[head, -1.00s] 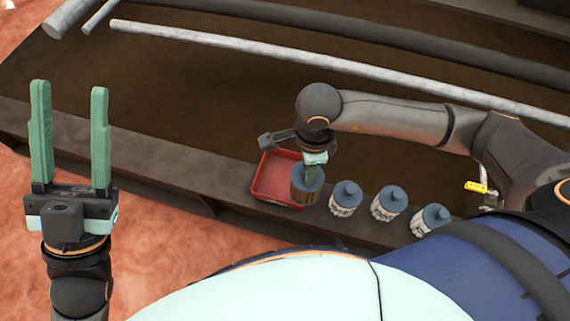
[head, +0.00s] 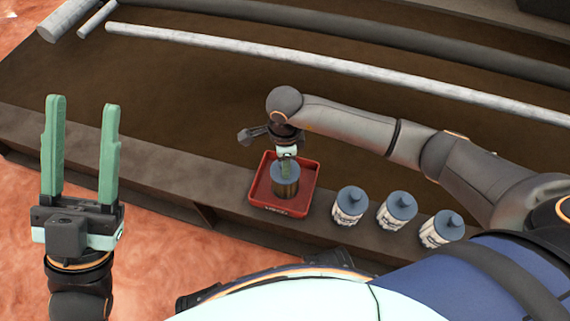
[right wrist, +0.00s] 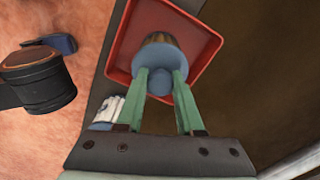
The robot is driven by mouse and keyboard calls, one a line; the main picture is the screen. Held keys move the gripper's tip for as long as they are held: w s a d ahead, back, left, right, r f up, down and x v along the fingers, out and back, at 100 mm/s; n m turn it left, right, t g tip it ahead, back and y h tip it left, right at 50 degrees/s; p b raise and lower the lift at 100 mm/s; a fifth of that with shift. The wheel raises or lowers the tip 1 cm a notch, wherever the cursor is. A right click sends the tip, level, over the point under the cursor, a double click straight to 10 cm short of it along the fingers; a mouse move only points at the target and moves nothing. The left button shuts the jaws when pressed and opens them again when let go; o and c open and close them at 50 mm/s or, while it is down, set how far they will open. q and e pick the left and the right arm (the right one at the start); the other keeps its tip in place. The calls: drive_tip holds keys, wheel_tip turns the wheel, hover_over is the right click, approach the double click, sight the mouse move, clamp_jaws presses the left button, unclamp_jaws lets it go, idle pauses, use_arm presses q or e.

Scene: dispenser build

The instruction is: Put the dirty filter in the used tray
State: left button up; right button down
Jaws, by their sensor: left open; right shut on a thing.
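The dirty filter (head: 285,182), a brown-grey cylinder with a blue-grey cap, is over the red used tray (head: 263,201). My right gripper (head: 286,166) is shut on the knob of its cap. In the right wrist view the two green fingers (right wrist: 163,82) close on the knob, and the filter (right wrist: 160,45) is inside the outline of the tray (right wrist: 197,73). I cannot tell whether the filter's base touches the tray floor. My left gripper (head: 83,150) is open and empty, fingers upward, over the reddish ground at the left.
Three white filters with blue-grey caps (head: 350,205) (head: 396,211) (head: 441,229) stand in a row on the narrow ledge (head: 150,160) to the right of the tray. Long pale pipes (head: 300,70) lie beyond. The ledge left of the tray is clear.

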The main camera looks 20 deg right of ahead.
drive_tip(key=shift+r, duration=0.1)
drive_tip(key=shift+f, duration=0.25)
drive_tip(key=c, duration=0.5)
unclamp_jaws()
drive_tip(key=shift+r, duration=0.1)
drive_tip(key=shift+c, duration=0.2)
